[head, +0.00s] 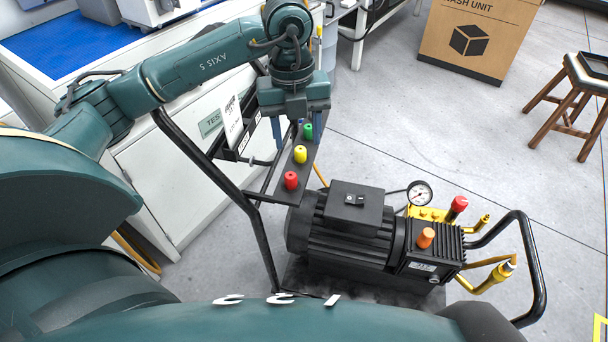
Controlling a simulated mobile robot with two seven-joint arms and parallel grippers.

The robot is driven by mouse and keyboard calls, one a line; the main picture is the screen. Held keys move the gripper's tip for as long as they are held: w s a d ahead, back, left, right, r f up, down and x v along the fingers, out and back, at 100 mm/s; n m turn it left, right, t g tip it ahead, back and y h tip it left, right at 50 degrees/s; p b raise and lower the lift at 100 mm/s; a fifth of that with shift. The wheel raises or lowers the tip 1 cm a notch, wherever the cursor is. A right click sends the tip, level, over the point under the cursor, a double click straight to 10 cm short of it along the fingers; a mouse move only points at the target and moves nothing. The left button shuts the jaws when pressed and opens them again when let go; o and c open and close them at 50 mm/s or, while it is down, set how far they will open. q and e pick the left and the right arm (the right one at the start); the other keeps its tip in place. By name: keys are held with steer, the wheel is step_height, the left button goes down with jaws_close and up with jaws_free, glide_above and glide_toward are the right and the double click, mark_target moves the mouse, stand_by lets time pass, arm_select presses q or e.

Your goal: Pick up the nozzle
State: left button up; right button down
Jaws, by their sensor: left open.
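Small coloured nozzles stand in a row on a dark angled bar of the washer cart: a red nozzle (291,180), a yellow nozzle (300,154), a green nozzle (308,131) and, partly hidden at the far end, a blue one. My left gripper (292,132) points down over the far end of this bar. Its two blue fingers are apart, beside the green and blue nozzles. I see nothing held between them, though the gripper body hides part of that area. My right gripper is out of view.
The black motor and pump (345,230) sit on the cart, with a pressure gauge (419,193) and a bent black handle (533,270). A white cabinet (165,180) stands left of the cart. A cardboard box (478,40) and a stool (580,85) stand on open floor behind.

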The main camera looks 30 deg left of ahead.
arm_select(q)
steer(key=a+f, duration=0.1)
steer(key=a, duration=0.1)
steer(key=b, duration=0.2)
glide_above(290, 175)
steer(key=shift+n+y, duration=0.4)
steer(key=f, duration=0.5)
steer(key=shift+w+f, duration=0.35)
steer(key=shift+f, duration=0.05)
steer(key=f, duration=0.5)
steer(key=shift+s+b, duration=0.35)
steer(key=shift+s, duration=0.05)
steer(key=shift+f, duration=0.45)
steer(key=shift+c, duration=1)
steer(key=shift+r, duration=0.1)
steer(key=c, duration=0.6)
steer(key=shift+c, duration=1.3)
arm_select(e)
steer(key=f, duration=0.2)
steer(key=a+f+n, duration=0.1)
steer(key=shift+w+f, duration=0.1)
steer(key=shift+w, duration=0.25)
